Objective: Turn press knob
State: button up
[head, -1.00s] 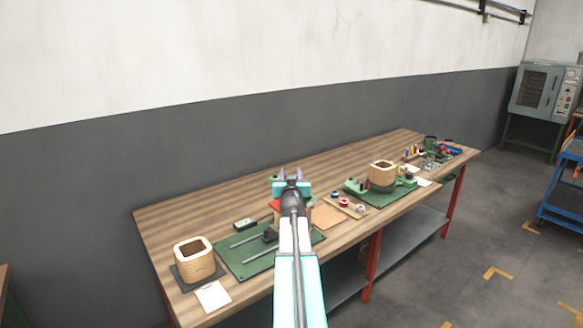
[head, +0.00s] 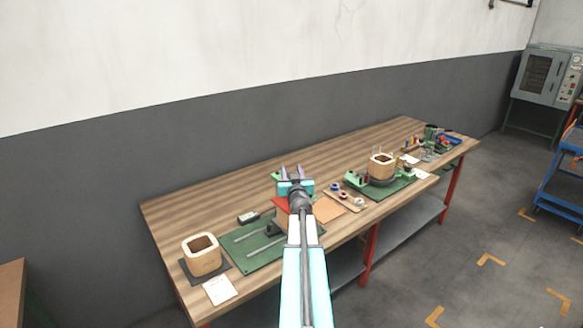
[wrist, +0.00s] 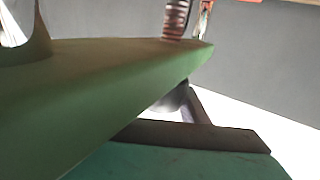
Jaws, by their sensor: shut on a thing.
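In the head view my gripper (head: 291,172) reaches out over the middle of the bench, its two fingertips pointing away from me. A small green part of the press (head: 277,175) shows just left of the fingers; my gripper and arm hide most of it. In the wrist view a thick green beam (wrist: 110,85) crosses close to the camera, with a threaded screw (wrist: 176,20) standing above its far end. A dark rounded piece, apparently the press knob (wrist: 172,101), shows partly beneath the beam, beside a finger. My gripper is shut on it; the beam hides much of the contact.
A wooden coil (head: 202,254) and a green mat with rods (head: 238,248) are at the bench's left. Another coil (head: 382,165) stands on a green fixture to the right. The bench's back strip (head: 215,200) is clear.

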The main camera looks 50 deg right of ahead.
jog(key=shift+w+r+n+t+y+p, duration=0.1)
jog(key=shift+r+n+t+y+p, duration=0.35)
jog(key=shift+p, duration=1.1)
jog(key=shift+w+a+f+n+t+y+p, duration=0.1)
jog(key=shift+a+n+t+y+p, duration=0.05)
jog(key=shift+n+t+y+p, duration=0.45)
jog(key=shift+w+a+f+n+t+y+p, duration=0.1)
jog(key=shift+n+t+y+p, duration=0.15)
jog(key=shift+y+p, duration=0.35)
jog(key=shift+a+f+n+y+p, duration=0.1)
jog(key=shift+n+y+p, duration=0.2)
jog(key=shift+y+p, duration=0.05)
